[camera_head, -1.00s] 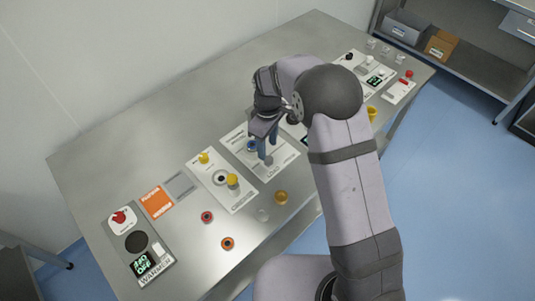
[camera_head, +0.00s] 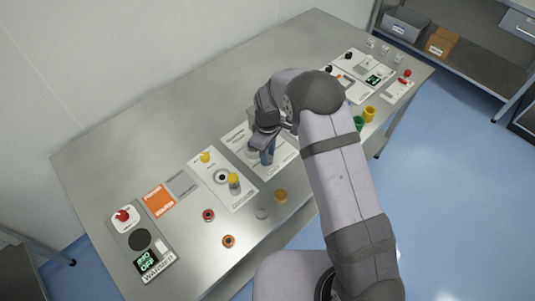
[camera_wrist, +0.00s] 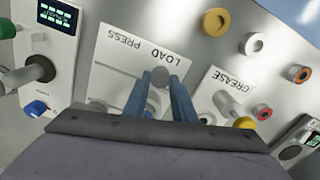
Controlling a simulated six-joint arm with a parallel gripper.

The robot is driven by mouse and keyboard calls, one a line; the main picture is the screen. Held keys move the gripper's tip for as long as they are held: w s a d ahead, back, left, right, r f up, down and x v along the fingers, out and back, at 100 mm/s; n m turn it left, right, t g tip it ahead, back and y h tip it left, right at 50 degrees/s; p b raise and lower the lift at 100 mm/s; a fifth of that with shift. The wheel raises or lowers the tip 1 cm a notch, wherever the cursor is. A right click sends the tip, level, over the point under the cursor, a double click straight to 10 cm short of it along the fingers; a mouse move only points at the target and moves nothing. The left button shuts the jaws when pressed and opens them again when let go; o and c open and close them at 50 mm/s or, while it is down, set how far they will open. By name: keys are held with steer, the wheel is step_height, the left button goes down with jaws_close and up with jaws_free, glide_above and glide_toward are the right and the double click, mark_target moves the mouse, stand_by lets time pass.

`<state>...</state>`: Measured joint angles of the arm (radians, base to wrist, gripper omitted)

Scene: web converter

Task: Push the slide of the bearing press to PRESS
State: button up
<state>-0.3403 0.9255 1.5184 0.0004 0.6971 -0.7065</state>
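The bearing press is a white panel (camera_wrist: 108,75) printed PRESS and LOAD, upside down in the wrist view. It also shows in the head view (camera_head: 238,135), partly covered by my arm. A round grey slide knob (camera_wrist: 160,77) stands on it, closer to the LOAD print than to PRESS. My gripper (camera_wrist: 161,78) has its two blue fingers on either side of this knob, and the knob fills the gap between the tips. In the head view my gripper (camera_head: 267,155) is low over the panel and hides the knob.
The GREASE panel (camera_wrist: 218,88) with a yellow knob (camera_wrist: 244,123) is beside the press. A panel with a display (camera_wrist: 57,15) and a grey knob (camera_wrist: 40,68) is on the other side. The rear table is clear.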

jaws_close()
steer(key=w+d+b, duration=0.2)
steer(key=w+d, duration=0.3)
steer(key=shift+w+f, duration=0.1)
steer(key=shift+w, duration=0.05)
steer(key=shift+w+d+r, duration=0.15)
steer(key=shift+d+r, duration=0.05)
steer(key=shift+d, duration=0.05)
steer(key=o, duration=0.9)
jaws_free()
steer(key=shift+w+d, duration=0.15)
steer(key=shift+b, duration=0.3)
step_height(320, 180, up, 7)
steer(key=shift+r+b, duration=0.15)
steer(key=shift+b, duration=1.1)
